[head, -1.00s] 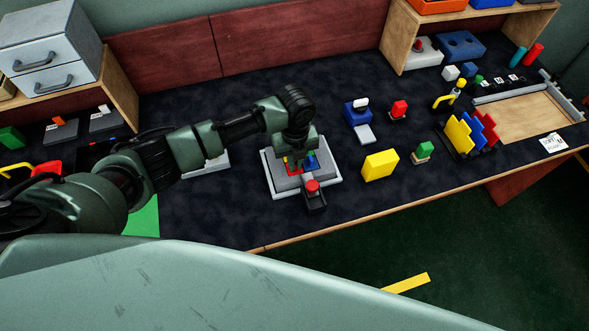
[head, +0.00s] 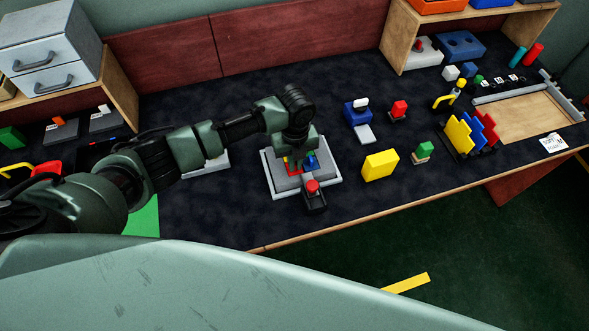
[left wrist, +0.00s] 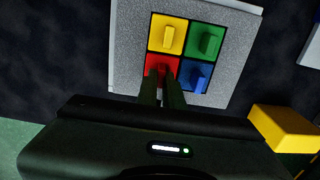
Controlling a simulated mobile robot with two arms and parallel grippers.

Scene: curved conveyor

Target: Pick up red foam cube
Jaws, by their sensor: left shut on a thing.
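A grey board (head: 277,185) with a pale rim lies on the dark table. In the left wrist view the board (left wrist: 133,58) has yellow (left wrist: 167,34), green (left wrist: 206,40), blue (left wrist: 196,76) and red (left wrist: 153,63) squares with upright blocks on them. My left gripper (head: 294,165) points down over the board. In the left wrist view its fingers (left wrist: 166,82) are shut on a small red block (left wrist: 164,69) at the red square, mostly hidden between them. I cannot tell if it is lifted. A separate red cube (head: 399,107) sits on a small stand to the right. My right gripper is out of view.
A red-topped dark block (head: 314,198) is at the board's front edge. A blue object (head: 357,114) is behind. Dark table surface between them is clear.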

